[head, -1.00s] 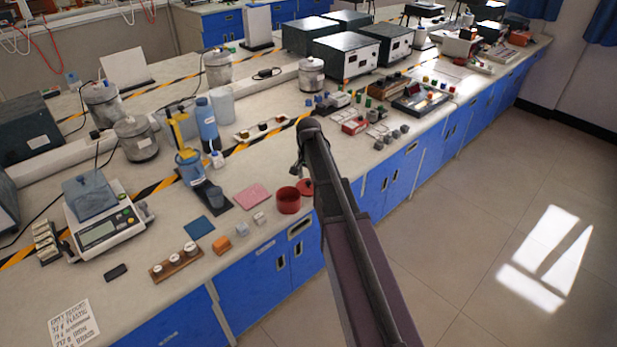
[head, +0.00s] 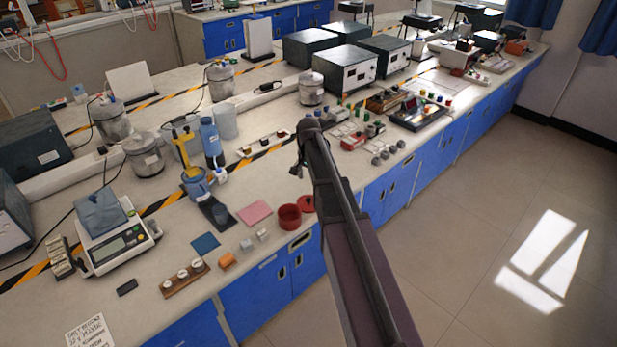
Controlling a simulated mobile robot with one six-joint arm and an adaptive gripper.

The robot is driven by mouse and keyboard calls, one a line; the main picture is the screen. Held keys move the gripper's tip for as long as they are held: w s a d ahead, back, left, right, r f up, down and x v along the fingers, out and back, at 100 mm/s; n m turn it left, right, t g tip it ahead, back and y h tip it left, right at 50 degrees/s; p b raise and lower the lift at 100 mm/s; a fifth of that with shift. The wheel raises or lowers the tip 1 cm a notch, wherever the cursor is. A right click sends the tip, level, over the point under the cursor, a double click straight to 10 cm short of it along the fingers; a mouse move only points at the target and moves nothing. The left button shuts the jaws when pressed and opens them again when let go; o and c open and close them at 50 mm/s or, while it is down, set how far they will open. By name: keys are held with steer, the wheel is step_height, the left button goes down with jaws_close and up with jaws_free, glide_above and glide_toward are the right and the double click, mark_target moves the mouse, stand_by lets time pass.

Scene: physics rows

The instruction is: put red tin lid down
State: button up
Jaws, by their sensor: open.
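The red tin lid (head: 306,203) lies on the bench near its front edge, just right of the open red tin (head: 290,218); my arm partly covers it. My gripper (head: 297,170) is open, small and dark at the far end of my arm. In the picture it is above the lid and tin, apart from both. Its fingers are partly hidden by the arm, and nothing shows between them.
A pink mat (head: 254,213), a blue mat (head: 205,246) and small blocks lie left of the tin. A blue bottle (head: 210,140) and a yellow-handled device (head: 187,160) stand behind. A balance (head: 118,245) is at left. Open floor lies to the right.

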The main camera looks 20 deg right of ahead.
steer(key=shift+r+p, duration=0.65)
steer(key=shift+r, duration=0.3)
steer(key=shift+s, duration=0.1)
steer(key=s+a+n, duration=0.4)
steer(key=s, duration=0.7)
steer(key=s+a+n, duration=0.4)
steer(key=s+a, duration=0.1)
steer(key=s, duration=0.7)
steer(key=shift+n, duration=0.3)
